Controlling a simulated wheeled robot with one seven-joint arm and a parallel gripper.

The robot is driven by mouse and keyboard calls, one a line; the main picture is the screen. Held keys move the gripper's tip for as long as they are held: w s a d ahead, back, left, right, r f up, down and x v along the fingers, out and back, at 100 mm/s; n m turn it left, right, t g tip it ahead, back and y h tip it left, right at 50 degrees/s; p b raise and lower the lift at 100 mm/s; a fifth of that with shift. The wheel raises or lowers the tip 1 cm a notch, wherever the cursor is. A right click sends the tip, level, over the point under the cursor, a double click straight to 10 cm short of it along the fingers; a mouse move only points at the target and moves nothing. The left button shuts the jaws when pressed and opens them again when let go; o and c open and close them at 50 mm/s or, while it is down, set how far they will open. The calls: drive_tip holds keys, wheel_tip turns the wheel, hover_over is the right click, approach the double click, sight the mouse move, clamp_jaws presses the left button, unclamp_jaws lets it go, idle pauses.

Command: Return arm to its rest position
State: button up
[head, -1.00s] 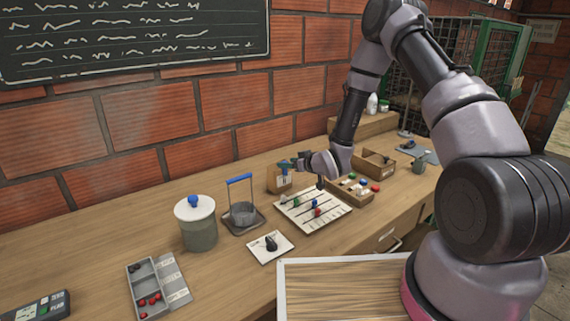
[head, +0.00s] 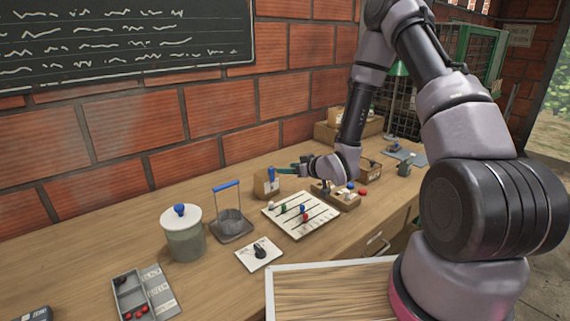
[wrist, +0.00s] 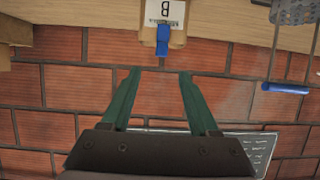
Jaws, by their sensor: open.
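My gripper (head: 290,169) is at the end of my arm above the workbench, with green fingers pointing left toward the brick wall. In the head view it hangs by a small brown box (head: 264,185) with a blue clip (head: 271,175). In the wrist view my gripper (wrist: 160,76) has its two green fingers spread apart with nothing between them. The wrist picture is upside down.
On the wooden bench (head: 210,280) stand a lidded jar (head: 185,240), a blue-handled basket (head: 232,222), a dial card (head: 259,253), a bead board (head: 300,215) and a tray of coloured knobs (head: 338,198). The brick wall (head: 210,105) rises behind.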

drive_tip(key=s+d+r+m+h, duration=0.2)
drive_tip(key=d+r, duration=0.3)
drive_tip(key=r, duration=0.3)
drive_tip(key=s+d+r+m+g+h, duration=0.15)
drive_tip(key=d+r, duration=0.25)
drive_tip(key=r, duration=0.4)
drive_tip(key=s+d+r+m+h, duration=0.1)
drive_tip(key=d+r+m+h, duration=0.15)
drive_tip(key=d+r, duration=0.4)
drive_tip(key=s+r+m, duration=0.1)
drive_tip(key=s+r, duration=0.3)
drive_tip(key=s, duration=0.4)
drive_tip(key=s+r+m+g, duration=0.1)
drive_tip(key=s+r, duration=0.3)
drive_tip(key=s, duration=0.4)
drive_tip(key=s+r+m+g, duration=0.1)
drive_tip(key=s+r+m, duration=0.2)
drive_tip(key=s+r, duration=0.2)
drive_tip(key=s, duration=0.3)
drive_tip(key=shift+s, duration=0.2)
drive_tip(key=shift+r, duration=0.1)
